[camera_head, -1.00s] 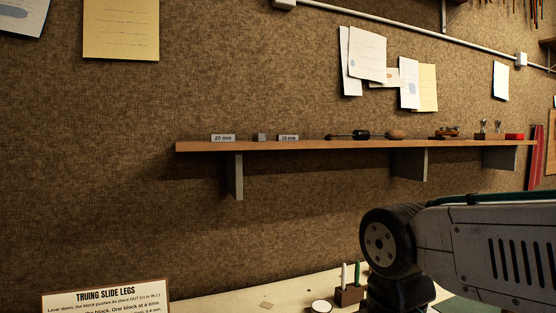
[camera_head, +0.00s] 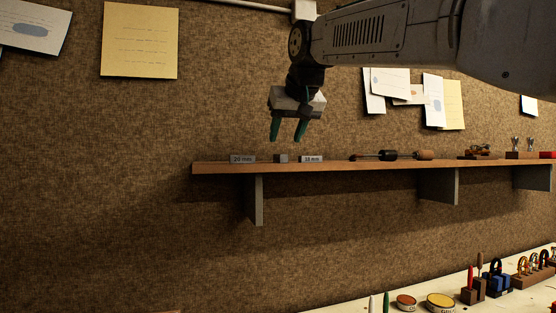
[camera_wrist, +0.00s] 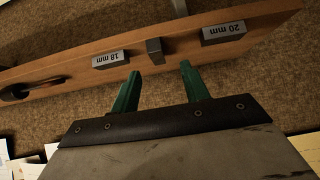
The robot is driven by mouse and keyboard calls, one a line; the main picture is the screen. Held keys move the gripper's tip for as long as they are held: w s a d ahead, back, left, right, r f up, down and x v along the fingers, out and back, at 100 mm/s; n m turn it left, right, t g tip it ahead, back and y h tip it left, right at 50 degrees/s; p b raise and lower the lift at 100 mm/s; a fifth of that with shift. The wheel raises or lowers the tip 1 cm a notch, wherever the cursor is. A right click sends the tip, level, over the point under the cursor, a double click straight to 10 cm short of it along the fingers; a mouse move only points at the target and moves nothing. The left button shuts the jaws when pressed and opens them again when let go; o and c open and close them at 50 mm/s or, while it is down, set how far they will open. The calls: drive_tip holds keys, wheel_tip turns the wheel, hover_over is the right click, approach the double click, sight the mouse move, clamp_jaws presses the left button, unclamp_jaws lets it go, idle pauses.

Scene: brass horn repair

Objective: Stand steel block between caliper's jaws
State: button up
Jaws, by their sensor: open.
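A small plain grey steel block (camera_head: 281,158) stands on the wall shelf (camera_head: 345,163), between a block marked 20 mm (camera_head: 243,158) and one marked 18 mm (camera_head: 311,159). My gripper (camera_head: 287,139) hangs just above the plain block, its green fingers pointing down, open and empty. In the wrist view the plain block (camera_wrist: 155,51) lies beyond the gap between the green fingertips (camera_wrist: 160,77), apart from them. The 18 mm block (camera_wrist: 110,60) and the 20 mm block (camera_wrist: 224,33) flank it there. I see no caliper in either view.
A dark-handled tool (camera_head: 387,155) and other small items stand farther right on the shelf. Papers are pinned on the wall above. Below right, a pale bench holds tins (camera_head: 440,302) and a wooden tool stand (camera_head: 473,289).

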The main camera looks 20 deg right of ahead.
sight(280, 158)
drive_tip(key=x, duration=0.7)
drive_tip(key=shift+w+d+r, duration=0.2)
drive_tip(key=shift+d+r, duration=0.05)
drive_tip(key=shift+d, duration=0.05)
clamp_jaws()
